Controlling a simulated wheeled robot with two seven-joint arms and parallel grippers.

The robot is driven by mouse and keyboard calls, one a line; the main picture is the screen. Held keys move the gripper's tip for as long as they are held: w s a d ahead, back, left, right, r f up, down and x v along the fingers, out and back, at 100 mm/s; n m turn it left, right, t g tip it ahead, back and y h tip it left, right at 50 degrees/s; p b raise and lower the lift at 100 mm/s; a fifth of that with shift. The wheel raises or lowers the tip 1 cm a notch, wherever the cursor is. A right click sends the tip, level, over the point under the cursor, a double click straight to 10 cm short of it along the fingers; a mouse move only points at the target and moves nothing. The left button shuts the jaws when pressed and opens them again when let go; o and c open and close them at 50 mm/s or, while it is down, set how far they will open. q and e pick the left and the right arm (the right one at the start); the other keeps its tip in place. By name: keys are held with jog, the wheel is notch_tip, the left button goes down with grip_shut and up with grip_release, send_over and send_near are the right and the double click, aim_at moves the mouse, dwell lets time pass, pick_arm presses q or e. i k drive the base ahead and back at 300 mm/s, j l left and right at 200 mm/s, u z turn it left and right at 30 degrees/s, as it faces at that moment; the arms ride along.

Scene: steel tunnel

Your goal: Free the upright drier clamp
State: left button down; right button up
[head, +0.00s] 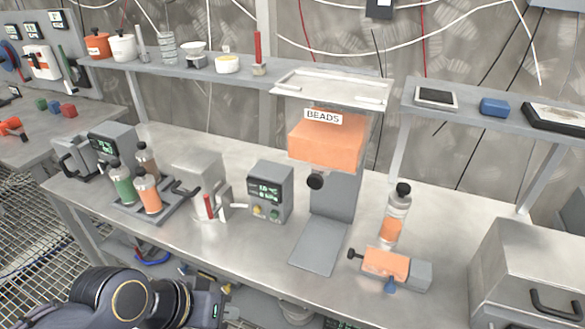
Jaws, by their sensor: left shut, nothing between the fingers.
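A clear upright drier (394,222) with a black cap and orange beads in its lower part stands on the right half of the steel bench. Its clamp cannot be made out clearly. My left gripper (217,302) is low at the bottom left, in front of the bench edge, shut and empty, well away from the drier. Its fingertips are hard to make out. My right gripper is not in view.
A bead hopper (335,139) labelled BEADS stands left of the drier. A grey meter (270,192), a metal box (198,180) with a red lever (209,206) and a bottle rack (146,205) stand farther left. A steel case (530,270) is at the right.

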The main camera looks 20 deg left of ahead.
aim_at(211, 212)
jog(key=u, duration=1.3)
